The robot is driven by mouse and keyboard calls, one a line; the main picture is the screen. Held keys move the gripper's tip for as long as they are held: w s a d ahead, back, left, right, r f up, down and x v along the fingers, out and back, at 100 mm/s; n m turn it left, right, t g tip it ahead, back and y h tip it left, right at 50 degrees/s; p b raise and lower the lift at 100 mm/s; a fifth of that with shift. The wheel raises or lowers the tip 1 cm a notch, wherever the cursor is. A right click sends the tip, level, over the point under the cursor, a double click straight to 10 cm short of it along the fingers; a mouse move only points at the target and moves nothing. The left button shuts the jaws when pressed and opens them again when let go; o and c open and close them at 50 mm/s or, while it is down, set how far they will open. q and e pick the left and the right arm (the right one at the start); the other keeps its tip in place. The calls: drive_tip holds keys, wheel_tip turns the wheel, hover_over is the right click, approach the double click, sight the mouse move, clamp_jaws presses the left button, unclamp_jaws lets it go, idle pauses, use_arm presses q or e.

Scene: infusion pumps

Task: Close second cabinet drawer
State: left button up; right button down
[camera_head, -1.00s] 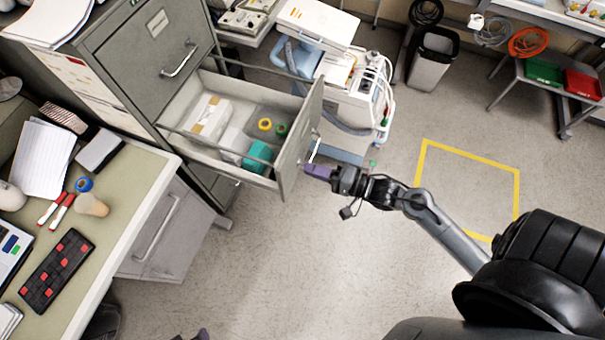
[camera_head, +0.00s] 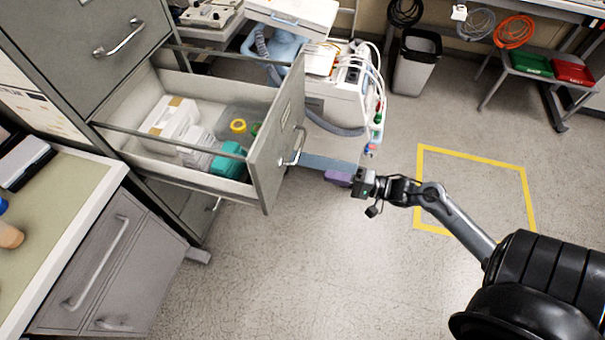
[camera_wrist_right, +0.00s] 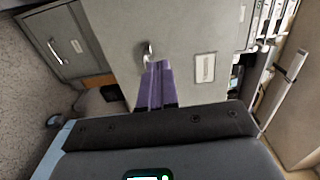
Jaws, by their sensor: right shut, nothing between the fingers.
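The grey metal cabinet (camera_head: 75,40) stands at the upper left in the head view. Its second drawer (camera_head: 275,140) is pulled far out and holds white boxes (camera_head: 172,120), a teal box (camera_head: 228,158) and a yellow roll (camera_head: 238,126). The drawer handle (camera_head: 296,146) is on its front face. My right gripper (camera_head: 330,177) has purple fingers, is shut and empty, and is just right of the drawer front. In the right wrist view its fingers (camera_wrist_right: 158,75) point at the drawer front, overlapping the lower part of the handle (camera_wrist_right: 148,50); contact is unclear. My left gripper is not in view.
A desk (camera_head: 60,215) with drawers stands at the lower left. A medical cart (camera_head: 340,85) with tubes is behind the open drawer. A bin (camera_head: 416,62) and a low stand with green and red trays (camera_head: 530,62) are at the back right. The floor in front is clear.

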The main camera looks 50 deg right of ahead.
sight(277, 164)
drive_tip(key=b+x, duration=0.4)
drive_tip(key=x, duration=0.9)
drive_tip(key=shift+f, duration=0.1)
drive_tip(key=shift+w+a, duration=0.2)
drive_tip(key=shift+w, duration=0.15)
drive_tip(key=shift+w, duration=0.1)
